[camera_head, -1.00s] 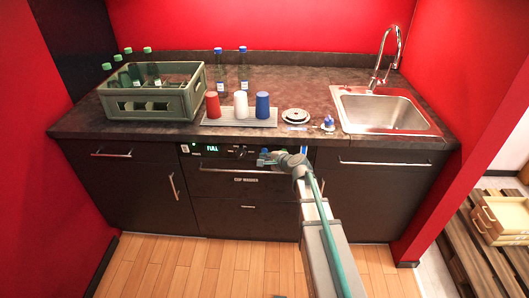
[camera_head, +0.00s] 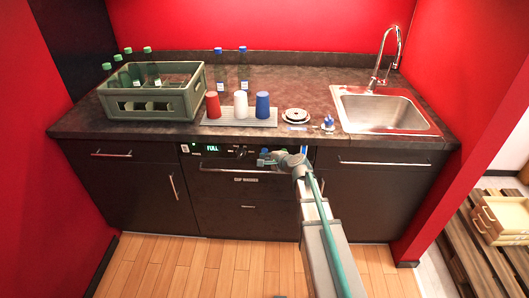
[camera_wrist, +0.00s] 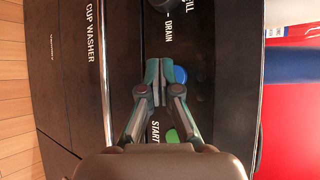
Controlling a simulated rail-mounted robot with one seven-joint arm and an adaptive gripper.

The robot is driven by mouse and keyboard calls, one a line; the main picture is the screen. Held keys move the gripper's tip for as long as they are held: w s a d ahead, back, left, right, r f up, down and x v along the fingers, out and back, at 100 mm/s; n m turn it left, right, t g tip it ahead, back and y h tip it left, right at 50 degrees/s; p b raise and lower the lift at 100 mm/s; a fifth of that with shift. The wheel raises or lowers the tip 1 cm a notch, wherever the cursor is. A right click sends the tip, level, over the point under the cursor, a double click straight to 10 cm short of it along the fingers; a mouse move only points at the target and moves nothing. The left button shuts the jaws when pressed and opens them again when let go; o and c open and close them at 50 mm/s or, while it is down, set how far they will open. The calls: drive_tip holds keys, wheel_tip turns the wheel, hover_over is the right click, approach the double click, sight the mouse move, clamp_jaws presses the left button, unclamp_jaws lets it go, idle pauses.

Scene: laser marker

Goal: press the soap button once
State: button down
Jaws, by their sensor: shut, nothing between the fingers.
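The dark cup washer front (camera_head: 222,178) is below the counter, with a lit "FULL" display at its upper left. In the wrist view, a round blue button (camera_wrist: 181,75) is on its panel, partly beside and behind my fingers; no label on it can be read. In the head view, my gripper (camera_head: 266,159) is in front of the panel.
A black knob (camera_wrist: 180,4) marked FILL and DRAIN is at the wrist view's top. The washer's handle bar (camera_wrist: 104,75) runs close to my fingers. Above, the counter holds a bottle crate (camera_head: 150,104), cups on a mat (camera_head: 220,121) and a sink (camera_head: 385,111).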

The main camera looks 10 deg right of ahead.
drive_tip(key=shift+w, duration=0.2)
drive_tip(key=shift+w+d, duration=0.15)
drive_tip(key=shift+w, duration=0.05)
drive_tip(key=shift+w+d, duration=0.1)
drive_tip(key=shift+w, duration=0.3)
idle(0.9)
drive_tip(key=shift+s, duration=0.2)
drive_tip(key=shift+s+a+b, duration=0.2)
drive_tip(key=shift+s+b, duration=0.15)
drive_tip(key=shift+s, duration=0.25)
drive_tip(key=s, duration=0.2)
drive_tip(key=s+a+b, duration=0.1)
drive_tip(key=s, duration=0.2)
drive_tip(key=shift+a, duration=0.15)
idle(0.4)
idle(0.7)
